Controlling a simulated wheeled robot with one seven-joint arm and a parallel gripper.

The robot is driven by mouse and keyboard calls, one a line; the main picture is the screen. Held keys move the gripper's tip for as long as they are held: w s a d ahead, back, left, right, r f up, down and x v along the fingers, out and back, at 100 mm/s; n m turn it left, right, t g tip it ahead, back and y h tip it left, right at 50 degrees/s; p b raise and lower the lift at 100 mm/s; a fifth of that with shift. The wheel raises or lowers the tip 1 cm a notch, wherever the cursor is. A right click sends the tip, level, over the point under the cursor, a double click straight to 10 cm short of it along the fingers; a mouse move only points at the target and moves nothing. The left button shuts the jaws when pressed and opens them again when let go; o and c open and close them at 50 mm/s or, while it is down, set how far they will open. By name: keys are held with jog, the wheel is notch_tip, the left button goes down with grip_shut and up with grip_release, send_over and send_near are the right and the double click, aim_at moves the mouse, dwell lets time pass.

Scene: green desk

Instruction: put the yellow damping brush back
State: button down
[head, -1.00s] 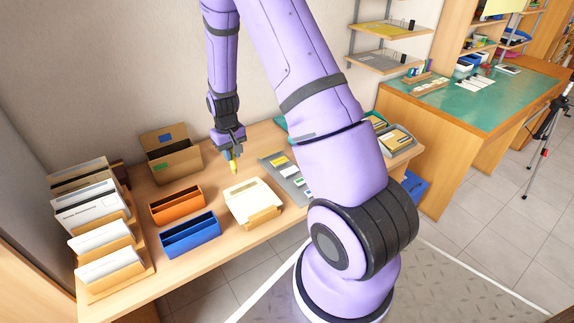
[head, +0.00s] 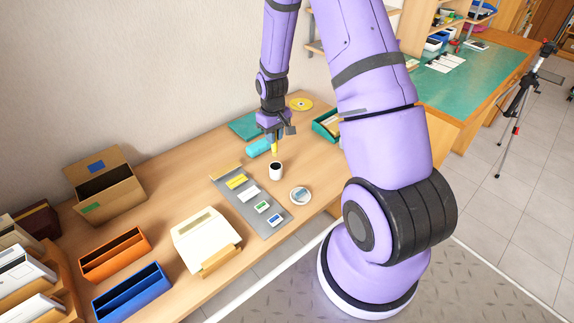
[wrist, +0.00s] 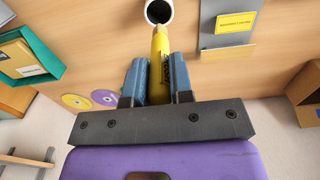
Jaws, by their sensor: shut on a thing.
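My gripper (head: 273,135) is shut on the yellow damping brush (head: 275,147), which points down from the jaws. In the wrist view the brush (wrist: 160,70) sits between the two blue fingers of my gripper (wrist: 157,62), with dark lettering on its side. A white cup with a dark inside (head: 276,173) stands upright on the desk, just below the brush in the head view. In the wrist view the cup (wrist: 168,12) is cut by the top edge, right beside the brush's far end. The brush appears outside the cup; the exact gap is unclear.
A grey board (head: 237,202) with several small cards lies left of the cup. A small round dish (head: 300,203) is at its right. A green tray (head: 322,129) stands at the right.

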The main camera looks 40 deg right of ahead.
aim_at(275, 156)
notch_tip(275, 156, down, 5)
jog(key=shift+d+f, duration=0.1)
jog(key=shift+d, duration=0.05)
jog(key=shift+f, duration=2.2)
jog(key=shift+f, duration=0.1)
jog(key=c, duration=1)
grip_release()
